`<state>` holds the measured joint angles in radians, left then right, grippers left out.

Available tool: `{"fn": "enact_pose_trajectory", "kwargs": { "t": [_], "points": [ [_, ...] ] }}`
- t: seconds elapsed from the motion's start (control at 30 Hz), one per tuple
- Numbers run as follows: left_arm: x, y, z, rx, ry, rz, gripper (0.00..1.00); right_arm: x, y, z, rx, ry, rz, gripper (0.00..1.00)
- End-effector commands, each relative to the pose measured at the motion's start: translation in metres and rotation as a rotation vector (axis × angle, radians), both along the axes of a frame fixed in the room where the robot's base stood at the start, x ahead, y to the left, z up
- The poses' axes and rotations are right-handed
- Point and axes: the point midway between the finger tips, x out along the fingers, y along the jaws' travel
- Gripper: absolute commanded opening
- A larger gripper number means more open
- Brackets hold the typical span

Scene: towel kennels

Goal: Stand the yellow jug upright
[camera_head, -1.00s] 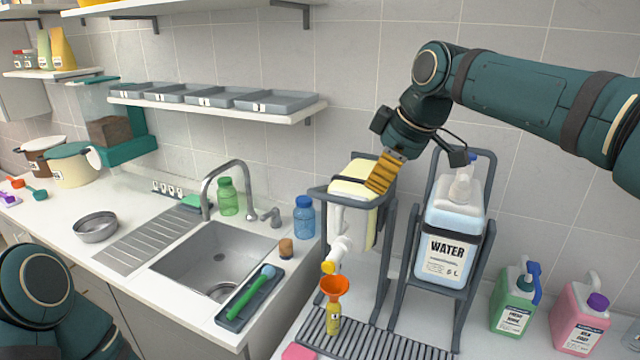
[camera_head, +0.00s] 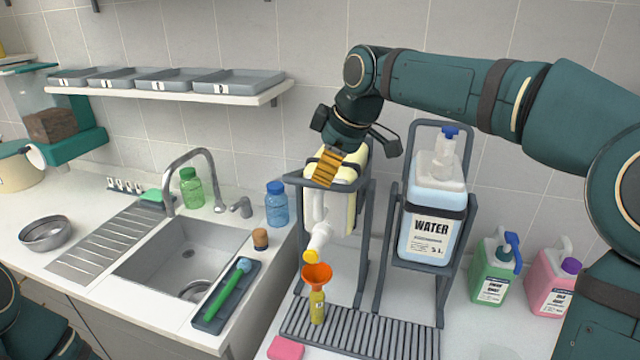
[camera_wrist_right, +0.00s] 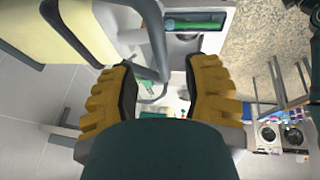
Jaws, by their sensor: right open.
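The pale yellow jug (camera_head: 350,202) lies tipped in a dark grey tilting frame (camera_head: 364,240), its white neck and yellow cap (camera_head: 311,254) pointing down. Below the cap, an orange funnel (camera_head: 317,274) sits in a small yellow bottle (camera_head: 318,306). My right gripper (camera_head: 326,169), with yellow ridged fingers, is in front of the jug's upper end and hides part of it. In the right wrist view the fingers (camera_wrist_right: 164,88) are apart. The jug (camera_wrist_right: 78,28) is at the upper left there, beside a grey frame bar. I cannot tell whether they touch. My left gripper is out of view.
A second frame holding a water jug (camera_head: 432,228) stands close on the right. Green (camera_head: 492,275) and pink (camera_head: 552,284) jugs stand farther right. A slatted drain tray (camera_head: 372,338) lies below the frames. The sink (camera_head: 180,262) and a blue bottle (camera_head: 277,207) are to the left.

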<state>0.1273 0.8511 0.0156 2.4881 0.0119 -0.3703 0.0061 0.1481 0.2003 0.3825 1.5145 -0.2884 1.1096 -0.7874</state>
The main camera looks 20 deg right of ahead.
Motion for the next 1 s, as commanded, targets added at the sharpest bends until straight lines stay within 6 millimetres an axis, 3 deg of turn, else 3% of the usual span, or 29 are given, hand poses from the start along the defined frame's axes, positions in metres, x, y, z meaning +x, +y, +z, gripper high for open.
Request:
{"fn": "enact_pose_trajectory", "kwargs": {
  "t": [0.1,0.3,0.7,0.83,1.0],
  "points": [
    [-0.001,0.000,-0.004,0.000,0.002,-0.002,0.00,0.007,0.005,-0.020,0.001,0.003,0.000,0.48],
    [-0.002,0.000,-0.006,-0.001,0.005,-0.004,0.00,0.015,0.009,-0.037,0.000,0.000,0.000,0.48],
    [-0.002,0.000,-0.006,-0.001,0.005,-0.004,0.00,0.017,0.010,-0.041,0.001,0.000,-0.001,0.47],
    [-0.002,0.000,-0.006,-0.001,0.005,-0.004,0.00,0.017,0.010,-0.041,0.001,0.000,-0.001,0.01],
    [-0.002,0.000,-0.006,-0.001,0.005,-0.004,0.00,0.016,0.010,-0.041,0.000,0.000,0.000,0.00]
  ]
}}
